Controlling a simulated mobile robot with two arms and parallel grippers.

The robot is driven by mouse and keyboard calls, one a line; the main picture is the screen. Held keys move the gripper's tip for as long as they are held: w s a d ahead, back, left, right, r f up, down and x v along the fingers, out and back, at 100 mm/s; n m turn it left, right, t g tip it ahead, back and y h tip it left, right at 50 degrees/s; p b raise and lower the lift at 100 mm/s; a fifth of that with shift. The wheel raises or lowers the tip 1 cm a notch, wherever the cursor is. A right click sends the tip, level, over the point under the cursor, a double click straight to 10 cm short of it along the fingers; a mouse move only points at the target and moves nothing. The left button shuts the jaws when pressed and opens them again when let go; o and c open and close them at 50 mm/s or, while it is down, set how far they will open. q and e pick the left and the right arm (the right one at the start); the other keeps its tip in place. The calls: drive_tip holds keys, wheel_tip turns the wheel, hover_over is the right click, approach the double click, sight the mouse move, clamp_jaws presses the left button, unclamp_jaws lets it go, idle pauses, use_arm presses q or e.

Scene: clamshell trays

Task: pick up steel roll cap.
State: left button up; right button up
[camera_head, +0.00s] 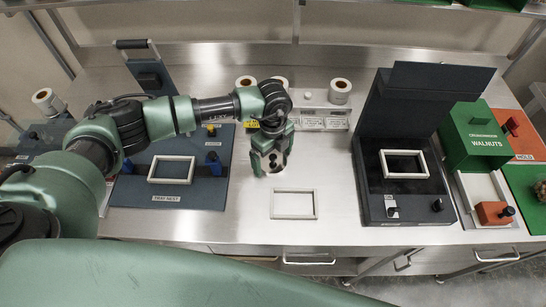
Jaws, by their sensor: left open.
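I cannot make out the steel roll cap for certain. A small pale piece (308,96) stands beside the right-hand label roll (340,91) at the back of the steel bench, but it is too small to identify. My left gripper (271,168) is open and points down over the middle of the bench, just behind a loose pale rectangular frame (293,204). What lies directly beneath its fingers is partly hidden. My right gripper is not in view.
A blue tray nest (172,203) lies left, an open dark sealer (408,214) right. Further right are a green walnuts box (482,138) and an orange block (495,213). Small label cards (312,124) lie behind the gripper.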

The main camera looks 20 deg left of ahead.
use_arm(q)
drive_tip(key=shift+f, duration=0.15)
drive_tip(key=c, duration=1.5)
